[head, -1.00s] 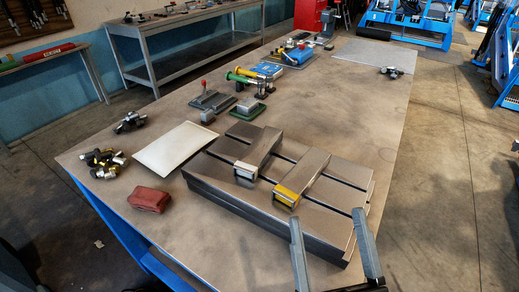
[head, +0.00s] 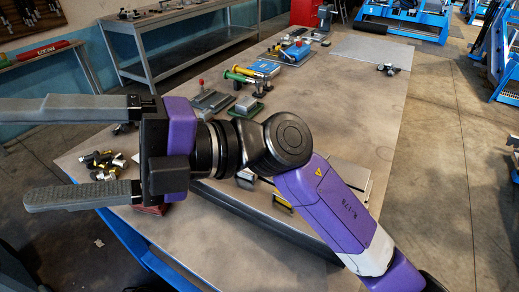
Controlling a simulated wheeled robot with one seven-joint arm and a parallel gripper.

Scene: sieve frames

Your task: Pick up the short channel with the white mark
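The short channel with the white mark (head: 246,176) lies on the slotted metal block. Only a bit of its near end shows in the head view, just below my arm; my wrist hides the rest. Right of it, the yellow-marked end of a second channel (head: 282,203) peeks out from under my arm. The slotted block (head: 290,236) shows only its front edge and its far right corner. My gripper (head: 18,155) is open and empty, with its two long grey fingers pointing left, wide apart. In the picture it is well left of the channels.
A dark red block (head: 152,209) sits partly hidden below my gripper. Brass and black fittings (head: 104,163) lie between my fingers in the picture. Grey and green fixtures (head: 247,106) and coloured tools stand farther back on the bench (head: 350,120). The bench's right side is largely clear.

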